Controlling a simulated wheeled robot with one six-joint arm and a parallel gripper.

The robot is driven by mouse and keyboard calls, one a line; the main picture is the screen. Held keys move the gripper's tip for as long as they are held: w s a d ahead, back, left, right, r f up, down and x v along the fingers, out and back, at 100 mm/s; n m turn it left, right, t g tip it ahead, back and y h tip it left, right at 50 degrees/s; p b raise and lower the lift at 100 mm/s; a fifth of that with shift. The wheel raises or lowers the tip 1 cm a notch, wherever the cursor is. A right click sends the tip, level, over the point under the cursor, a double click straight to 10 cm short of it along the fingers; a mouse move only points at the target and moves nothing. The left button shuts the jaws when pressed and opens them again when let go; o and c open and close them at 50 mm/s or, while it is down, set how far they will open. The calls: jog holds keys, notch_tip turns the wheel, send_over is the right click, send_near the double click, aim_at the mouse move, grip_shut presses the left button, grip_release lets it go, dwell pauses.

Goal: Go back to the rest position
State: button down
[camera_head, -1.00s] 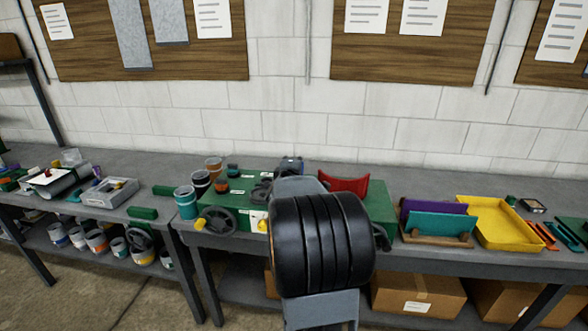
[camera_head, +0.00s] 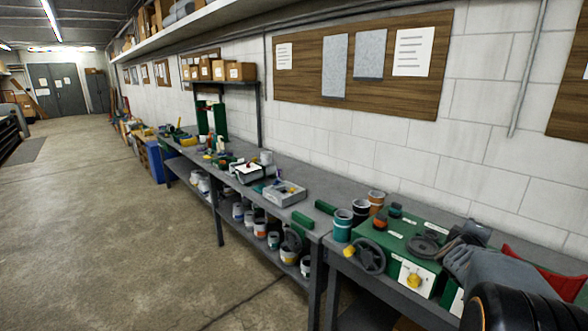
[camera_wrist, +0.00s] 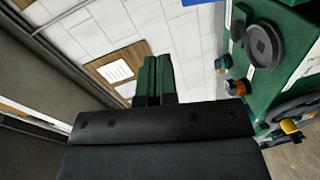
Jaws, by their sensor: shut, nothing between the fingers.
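My gripper (camera_wrist: 157,78) shows in the wrist view as two green fingers side by side and touching, with nothing between them. They point toward the white block wall. In the head view my arm reaches in from the lower right corner, over the right part of the green machine (camera_head: 398,243). My fingertips cannot be made out there. The same green machine fills the right side of the wrist view (camera_wrist: 285,85), beside the fingers and apart from them.
A grey workbench (camera_head: 318,228) runs along the wall, with several cups, a grey tray (camera_head: 284,194) and a red curved piece (camera_head: 548,274) on top. Several pots stand on its lower shelf. Open concrete floor (camera_head: 110,220) lies to the left.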

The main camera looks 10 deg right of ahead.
jog(key=s+a+f+m+g+y, duration=0.2)
jog(key=a+f+m+y, duration=0.65)
jog(key=a, duration=0.75)
jog(key=s+a+n+g+y, duration=0.2)
jog(key=s+a+g+y, duration=0.1)
jog(key=s+a, duration=1.1)
jog(key=shift+s+a+r+g+y, duration=0.25)
jog(key=shift+a+y, duration=0.5)
jog(key=shift+a, duration=1.55)
jog(key=shift+f+n, duration=0.1)
jog(key=shift+n, duration=0.15)
